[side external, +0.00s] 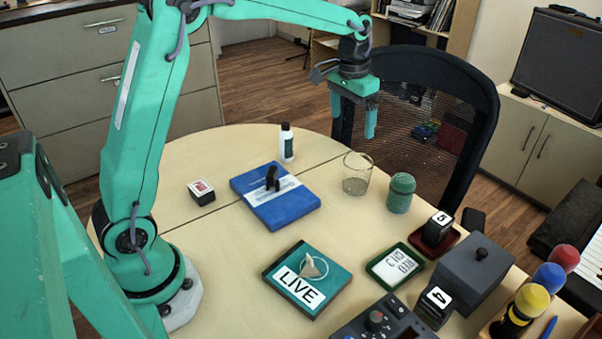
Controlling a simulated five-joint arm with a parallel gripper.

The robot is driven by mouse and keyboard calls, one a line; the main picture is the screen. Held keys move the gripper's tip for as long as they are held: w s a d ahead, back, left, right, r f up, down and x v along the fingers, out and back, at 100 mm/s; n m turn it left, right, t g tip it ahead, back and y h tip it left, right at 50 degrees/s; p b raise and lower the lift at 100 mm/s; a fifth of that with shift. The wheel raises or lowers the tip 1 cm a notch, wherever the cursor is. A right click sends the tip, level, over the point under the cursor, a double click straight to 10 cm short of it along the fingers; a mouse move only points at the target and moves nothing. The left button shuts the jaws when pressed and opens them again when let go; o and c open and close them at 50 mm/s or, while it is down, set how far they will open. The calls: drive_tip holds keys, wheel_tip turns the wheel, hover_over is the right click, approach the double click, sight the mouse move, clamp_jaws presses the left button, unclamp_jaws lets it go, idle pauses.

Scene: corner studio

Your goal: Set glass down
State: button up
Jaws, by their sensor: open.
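A clear glass (357,174) stands upright on the table (215,245), towards its far right side, and looks partly filled with something brownish. My gripper (354,122) is open and empty, its fingers pointing down. In the picture it is above the glass, with a gap between the fingertips and the rim. How far it is from the glass in depth I cannot tell.
A white bottle (287,143) stands behind. A LIVE box (307,279), a green-framed display (394,266) and grey devices crowd the front right.

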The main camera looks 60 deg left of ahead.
drive_tip(key=s+d+r+t, duration=0.1)
drive_tip(key=s+r, duration=0.2)
drive_tip(key=s, duration=0.4)
drive_tip(key=s+d+r+t, duration=0.1)
drive_tip(key=s+r, duration=0.3)
drive_tip(key=s, duration=0.4)
drive_tip(key=s+f+t, duration=0.2)
drive_tip(key=s+f, duration=0.1)
drive_tip(key=s, duration=0.9)
drive_tip(key=shift+s+d+f+t, duration=0.15)
drive_tip(key=shift+s+f+t, duration=0.15)
drive_tip(key=shift+s, duration=0.1)
